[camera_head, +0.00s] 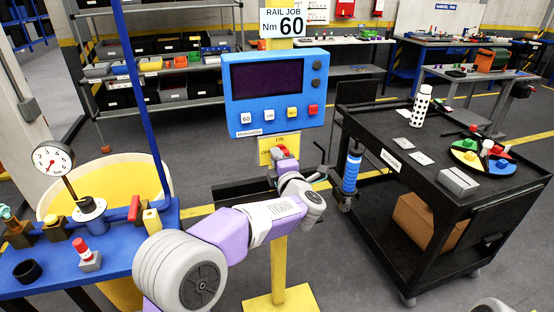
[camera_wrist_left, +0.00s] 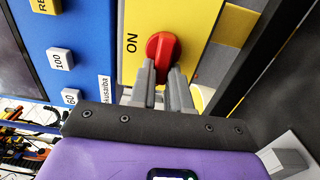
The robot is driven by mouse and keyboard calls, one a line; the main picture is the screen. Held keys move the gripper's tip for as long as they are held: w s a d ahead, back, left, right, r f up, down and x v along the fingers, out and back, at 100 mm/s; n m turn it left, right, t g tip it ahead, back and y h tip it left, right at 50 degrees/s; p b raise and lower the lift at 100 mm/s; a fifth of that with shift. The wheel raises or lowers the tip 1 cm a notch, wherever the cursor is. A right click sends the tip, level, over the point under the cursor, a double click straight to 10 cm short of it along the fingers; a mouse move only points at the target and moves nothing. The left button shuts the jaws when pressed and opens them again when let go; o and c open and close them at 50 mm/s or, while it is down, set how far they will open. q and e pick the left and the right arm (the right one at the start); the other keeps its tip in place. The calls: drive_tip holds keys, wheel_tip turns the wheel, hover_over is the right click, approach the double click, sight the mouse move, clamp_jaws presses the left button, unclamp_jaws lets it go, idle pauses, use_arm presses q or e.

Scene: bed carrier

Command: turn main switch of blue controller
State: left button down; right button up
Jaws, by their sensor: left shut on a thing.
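The blue controller (camera_head: 231,80) has a dark screen and a row of buttons, and stands on a yellow post. Below it is a yellow plate (camera_head: 265,152) marked ON, which also shows in the left wrist view (camera_wrist_left: 199,25). On the plate is the red main switch (camera_wrist_left: 161,48). My left gripper (camera_wrist_left: 161,82) is shut on the switch, with one grey finger on each side of its lower part. In the head view my left gripper (camera_head: 284,160) reaches the plate from below and partly hides the switch. My right gripper is not in view.
A black cart (camera_head: 397,178) stands to the right with a spotted bottle (camera_head: 421,106) and a coloured round tray on it. A blue-and-black tool (camera_head: 351,172) hangs at its near side. A blue table (camera_head: 120,262) with a gauge (camera_head: 52,158) is at the left.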

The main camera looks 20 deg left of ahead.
use_arm(q)
drive_tip(key=c, duration=1.1)
unclamp_jaws()
drive_tip(key=p+v, duration=0.1)
drive_tip(key=v, duration=0.6)
drive_tip(key=shift+s+d, duration=0.2)
drive_tip(key=shift+s, duration=0.05)
